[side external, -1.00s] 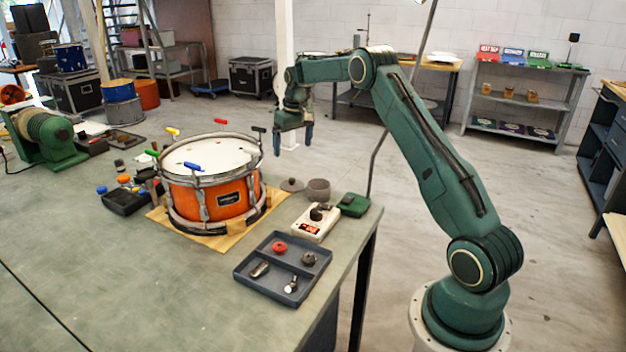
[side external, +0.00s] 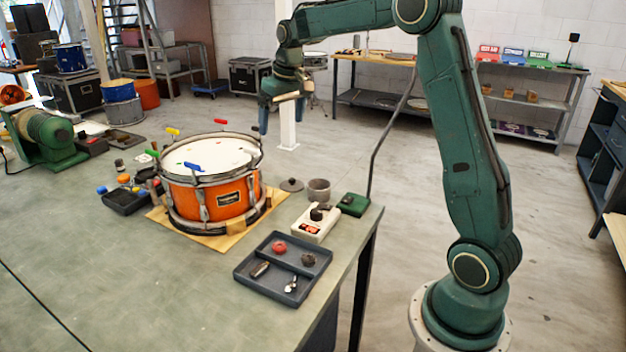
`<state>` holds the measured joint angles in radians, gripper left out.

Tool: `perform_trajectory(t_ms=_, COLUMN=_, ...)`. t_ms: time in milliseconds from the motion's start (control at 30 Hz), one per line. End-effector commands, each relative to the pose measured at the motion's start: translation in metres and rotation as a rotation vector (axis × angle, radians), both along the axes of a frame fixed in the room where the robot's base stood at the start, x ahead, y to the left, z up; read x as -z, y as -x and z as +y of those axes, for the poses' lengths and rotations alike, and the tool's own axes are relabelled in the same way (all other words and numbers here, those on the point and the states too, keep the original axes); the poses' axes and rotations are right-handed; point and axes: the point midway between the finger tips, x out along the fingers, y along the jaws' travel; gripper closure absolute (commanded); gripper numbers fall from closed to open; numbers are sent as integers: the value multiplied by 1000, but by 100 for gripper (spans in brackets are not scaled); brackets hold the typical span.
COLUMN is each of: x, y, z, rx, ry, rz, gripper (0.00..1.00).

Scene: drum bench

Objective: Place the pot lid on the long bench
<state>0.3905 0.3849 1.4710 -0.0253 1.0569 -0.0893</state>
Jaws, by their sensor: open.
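A small dark grey round lid with a knob (side external: 291,185), which looks like the pot lid, lies on the green-topped bench (side external: 130,265). It is just left of a small grey pot (side external: 318,190) and right of the orange drum. My gripper (side external: 282,115) points down with its fingers spread apart. It appears raised well above the bench, up and behind the drum in the picture, apart from the lid. I see nothing held between its fingers. A wooden-topped bench (side external: 430,63) stands farther back; I cannot tell which bench is the long one.
An orange drum (side external: 222,203) stands on a board, with coloured-handled tools around its rim. The bench's front left is clear.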

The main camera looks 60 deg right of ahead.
Motion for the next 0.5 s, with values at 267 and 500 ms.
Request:
perform_trajectory(t_ms=267, x=-40, y=52, z=59, rx=-58, ry=16, rz=-54, gripper=6)
perform_trajectory(t_ms=500, x=-58, y=104, z=103, rx=-106, ry=24, rz=-99, gripper=6)
